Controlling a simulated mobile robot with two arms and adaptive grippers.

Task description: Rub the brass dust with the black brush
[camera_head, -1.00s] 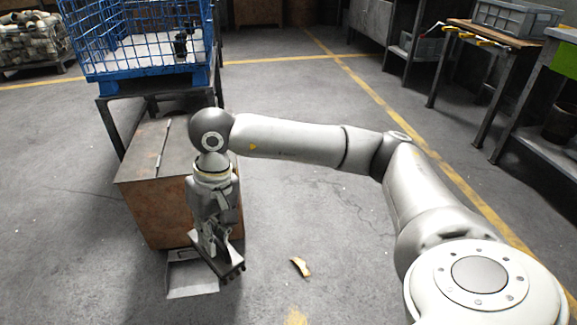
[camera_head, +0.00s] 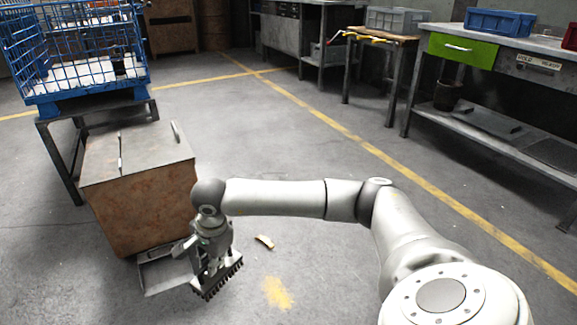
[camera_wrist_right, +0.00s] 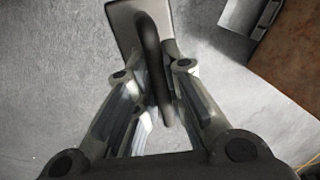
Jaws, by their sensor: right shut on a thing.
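The brass dust (camera_head: 278,292) is a yellow patch on the grey floor, near the bottom middle of the head view. My right gripper (camera_head: 213,262) is shut on the black brush (camera_head: 218,279), whose bristle row shows just to the left of the dust, apart from it in the picture. The right wrist view shows the fingers (camera_wrist_right: 165,100) closed around the brush's dark handle (camera_wrist_right: 150,50). Whether the bristles touch the floor is hard to tell. My left gripper is not in view.
A metal dustpan (camera_head: 160,275) lies on the floor beside a rusty lidded box (camera_head: 140,190). A small curved scrap (camera_head: 264,242) lies above the dust. A blue wire crate (camera_head: 75,60) stands on a stand behind. The floor to the right is open, up to a workbench (camera_head: 500,135).

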